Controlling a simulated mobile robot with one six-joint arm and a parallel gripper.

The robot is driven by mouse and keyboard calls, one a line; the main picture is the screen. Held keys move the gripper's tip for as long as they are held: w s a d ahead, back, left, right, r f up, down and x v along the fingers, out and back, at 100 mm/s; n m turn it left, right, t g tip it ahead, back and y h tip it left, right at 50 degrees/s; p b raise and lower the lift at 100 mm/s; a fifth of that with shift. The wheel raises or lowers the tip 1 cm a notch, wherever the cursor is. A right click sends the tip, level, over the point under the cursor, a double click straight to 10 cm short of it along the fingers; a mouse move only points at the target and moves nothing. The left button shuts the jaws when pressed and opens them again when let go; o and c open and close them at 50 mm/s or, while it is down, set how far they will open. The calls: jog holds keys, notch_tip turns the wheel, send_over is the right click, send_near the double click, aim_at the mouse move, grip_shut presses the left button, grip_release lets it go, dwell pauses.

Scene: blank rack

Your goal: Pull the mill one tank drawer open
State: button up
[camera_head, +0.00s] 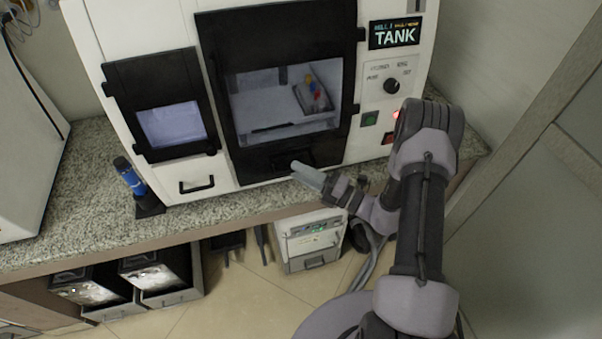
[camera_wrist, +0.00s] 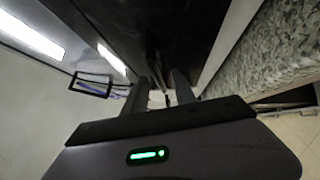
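The milling machine (camera_head: 285,12) is white with a black front and a "TANK" sign (camera_head: 394,35) at its upper right. A white drawer front with a black bar handle (camera_head: 197,185) is low on its left side, flush with the machine. The handle also shows in the wrist view (camera_wrist: 92,84), left of my fingers. My gripper (camera_head: 302,169) is in front of the lower edge of the black window door, right of that handle and apart from it. In the wrist view my fingers (camera_wrist: 165,85) stand apart, with no handle visible between them.
A blue bottle-like tool (camera_head: 129,177) stands on the speckled counter (camera_head: 90,222) left of the machine. A control knob (camera_head: 391,86) and buttons are right of the door. Below the counter are open grey bins (camera_head: 172,297) and a white unit (camera_head: 311,240). A wall is at the right.

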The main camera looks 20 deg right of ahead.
jog(key=shift+c, duration=0.4)
grip_shut()
dwell(1.1)
